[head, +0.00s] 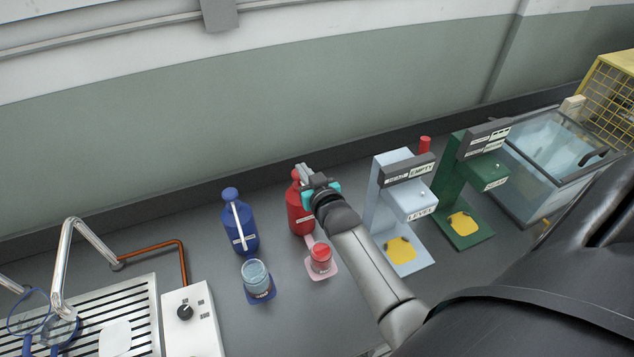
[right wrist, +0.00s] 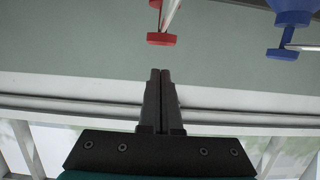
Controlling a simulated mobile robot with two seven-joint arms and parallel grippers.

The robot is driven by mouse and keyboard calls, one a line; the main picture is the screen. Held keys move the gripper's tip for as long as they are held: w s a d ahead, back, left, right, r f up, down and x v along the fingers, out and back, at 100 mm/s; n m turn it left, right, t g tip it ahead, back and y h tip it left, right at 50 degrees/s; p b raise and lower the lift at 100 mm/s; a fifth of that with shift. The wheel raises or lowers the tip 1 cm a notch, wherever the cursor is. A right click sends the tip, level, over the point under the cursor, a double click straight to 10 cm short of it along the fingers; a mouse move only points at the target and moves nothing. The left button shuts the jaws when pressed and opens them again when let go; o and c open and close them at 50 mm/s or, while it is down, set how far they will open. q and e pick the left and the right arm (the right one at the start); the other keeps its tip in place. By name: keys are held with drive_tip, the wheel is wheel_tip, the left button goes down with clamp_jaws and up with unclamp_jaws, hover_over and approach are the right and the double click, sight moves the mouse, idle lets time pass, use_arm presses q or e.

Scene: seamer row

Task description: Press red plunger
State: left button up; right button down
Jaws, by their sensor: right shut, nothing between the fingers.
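The red pump bottle (head: 299,215) stands on the grey counter, its red plunger (head: 295,174) partly hidden behind my right gripper (head: 304,170). In the right wrist view, the red plunger (right wrist: 162,39) shows beyond the fingertips of my right gripper (right wrist: 160,72), with a visible gap between them in the picture. The fingers are shut together and empty. The exact height of the fingertips over the plunger is hard to tell. My left gripper is not in view.
A blue pump bottle (head: 240,226) stands left of the red one. A blue-based jar (head: 257,280) and a red jar on a pink base (head: 320,259) stand in front. Light-blue (head: 384,205) and green (head: 449,190) machines stand right. A sink drainer (head: 118,310) is at left.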

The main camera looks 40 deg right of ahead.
drive_tip(key=v, duration=0.8)
idle(0.9)
